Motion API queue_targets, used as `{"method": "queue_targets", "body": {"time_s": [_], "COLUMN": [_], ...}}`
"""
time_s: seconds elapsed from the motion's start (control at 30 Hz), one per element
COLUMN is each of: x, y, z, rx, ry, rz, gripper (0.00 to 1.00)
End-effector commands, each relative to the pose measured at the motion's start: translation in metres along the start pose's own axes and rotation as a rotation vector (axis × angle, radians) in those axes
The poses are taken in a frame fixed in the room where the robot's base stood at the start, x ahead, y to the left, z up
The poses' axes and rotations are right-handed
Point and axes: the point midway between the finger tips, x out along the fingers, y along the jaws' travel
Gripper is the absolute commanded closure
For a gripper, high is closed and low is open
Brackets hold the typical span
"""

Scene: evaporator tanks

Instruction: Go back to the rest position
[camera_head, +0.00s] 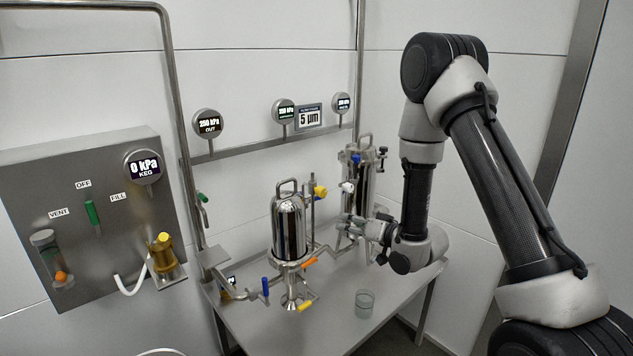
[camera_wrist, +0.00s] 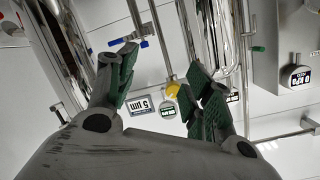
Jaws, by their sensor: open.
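My gripper (camera_head: 362,232) is at the right side of the table, between the front steel filter housing (camera_head: 289,228) and the rear steel housing (camera_head: 360,182). In the wrist view my gripper (camera_wrist: 165,85) is open, with its green-padded fingers well apart and nothing between them.
The steel table (camera_head: 343,328) carries pipes, a blue valve handle (camera_head: 265,287), orange handles (camera_head: 309,262) and a glass beaker (camera_head: 364,303). A grey panel (camera_head: 75,215) with a KEG gauge (camera_head: 143,166) is at left. Pressure gauges (camera_head: 208,124) line a rail behind. The table's front right is mostly clear.

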Motion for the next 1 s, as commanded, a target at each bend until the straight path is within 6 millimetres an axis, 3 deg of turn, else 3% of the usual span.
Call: {"method": "queue_targets", "body": {"time_s": [0.1,0.17,0.27,0.37,0.47,0.6,0.7,0.9,1.0], "x": [-0.018,-0.037,-0.080,-0.133,-0.193,-0.273,-0.322,-0.397,-0.416], "y": [0.047,0.065,0.083,0.086,0.072,0.034,0.000,-0.062,-0.084], "z": [0.060,0.077,0.084,0.071,0.050,0.019,0.002,-0.026,-0.041], "rx": [-0.074,-0.116,-0.172,-0.198,-0.193,-0.146,-0.104,-0.043,-0.043], "ry": [-0.263,-0.397,-0.596,-0.769,-0.922,-1.070,-1.125,-1.097,-0.996], "rz": [0.196,0.292,0.433,0.553,0.648,0.720,0.736,0.730,0.723], "gripper": [0.49,0.49,0.49,0.49,0.49,0.49,0.49,0.49,0.49]}}
